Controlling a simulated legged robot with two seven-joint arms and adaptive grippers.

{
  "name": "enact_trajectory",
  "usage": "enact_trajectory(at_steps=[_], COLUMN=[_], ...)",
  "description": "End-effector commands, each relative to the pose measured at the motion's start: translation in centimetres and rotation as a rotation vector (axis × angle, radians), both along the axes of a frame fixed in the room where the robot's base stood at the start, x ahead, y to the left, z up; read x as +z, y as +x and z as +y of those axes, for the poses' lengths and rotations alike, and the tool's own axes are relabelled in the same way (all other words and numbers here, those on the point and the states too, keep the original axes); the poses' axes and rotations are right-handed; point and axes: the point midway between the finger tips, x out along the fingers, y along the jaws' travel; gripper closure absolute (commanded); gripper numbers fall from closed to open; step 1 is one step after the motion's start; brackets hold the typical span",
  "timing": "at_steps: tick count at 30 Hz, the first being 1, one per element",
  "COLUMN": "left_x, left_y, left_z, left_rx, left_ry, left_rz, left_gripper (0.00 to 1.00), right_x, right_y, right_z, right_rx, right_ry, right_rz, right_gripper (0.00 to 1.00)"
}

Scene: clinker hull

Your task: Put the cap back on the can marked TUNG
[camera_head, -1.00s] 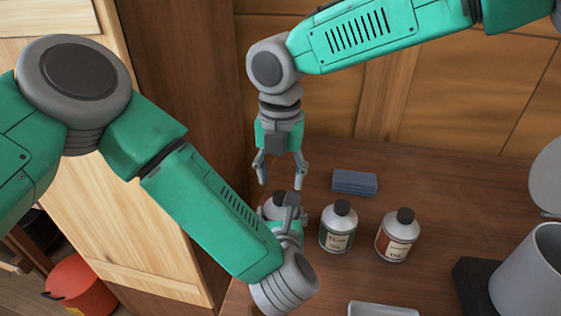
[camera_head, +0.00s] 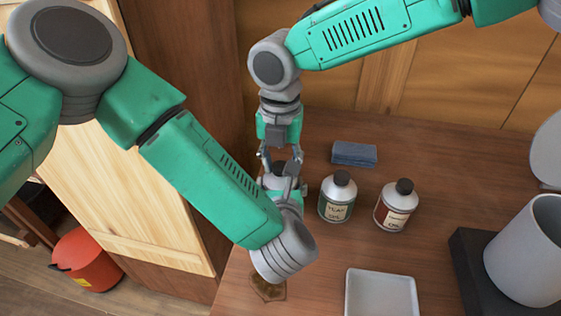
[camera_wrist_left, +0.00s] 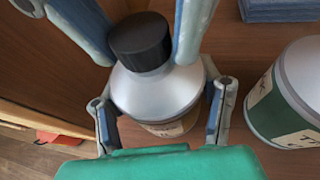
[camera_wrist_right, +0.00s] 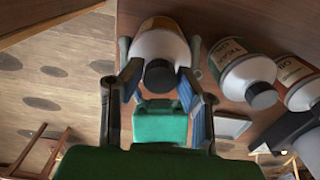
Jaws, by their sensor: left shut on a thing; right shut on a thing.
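A silver can (camera_wrist_left: 158,95) stands at the table's left edge with a black cap (camera_wrist_left: 140,42) at its top. My left gripper (camera_head: 284,188) is shut around the can's body, one finger on each side. My right gripper (camera_head: 280,160) comes down from above and is shut on the cap, its fingers on both sides. The cap sits at the neck in the left wrist view; I cannot tell how tightly it is seated. It also shows in the right wrist view (camera_wrist_right: 158,75). The held can's label (camera_wrist_left: 175,126) is mostly hidden and unreadable.
A green-labelled TEAK can (camera_head: 337,197) and a red-labelled can (camera_head: 396,205), both capped, stand to the right. A blue block (camera_head: 354,154) lies behind them. A white tray (camera_head: 381,272) lies in front. A grey cylinder (camera_head: 525,255) stands on a dark base at the right.

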Motion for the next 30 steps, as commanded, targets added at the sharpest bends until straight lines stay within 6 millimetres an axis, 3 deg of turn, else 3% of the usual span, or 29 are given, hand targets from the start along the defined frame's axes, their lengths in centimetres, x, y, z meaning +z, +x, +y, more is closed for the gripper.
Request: enact_trajectory(at_steps=[5, 15, 21, 25, 30], left_x=[0.03, 0.03, 0.03, 0.03, 0.02], left_y=[0.01, 0.01, -0.02, -0.04, -0.07], left_z=[0.00, -0.04, -0.08, -0.11, -0.15], left_rx=[0.000, -0.001, -0.002, -0.003, -0.004], left_ry=[0.000, 0.000, -0.001, 0.000, -0.001], left_rz=[-0.001, 0.000, 0.000, 0.000, 0.000], left_gripper=[1.00, 1.00, 1.00, 1.00, 1.00], right_x=[0.02, 0.00, -0.04, -0.04, -0.01], right_y=[-0.01, 0.05, 0.09, 0.12, 0.17], right_z=[0.05, 0.05, 0.06, 0.05, 0.07], right_rx=[-0.159, -1.100, -1.552, -1.681, -1.702], right_ry=[-0.003, -0.002, 0.000, 0.001, 0.003], right_rz=[-0.003, -0.007, -0.005, -0.001, 0.000], right_gripper=[1.00, 1.00, 1.00, 1.00, 1.00])
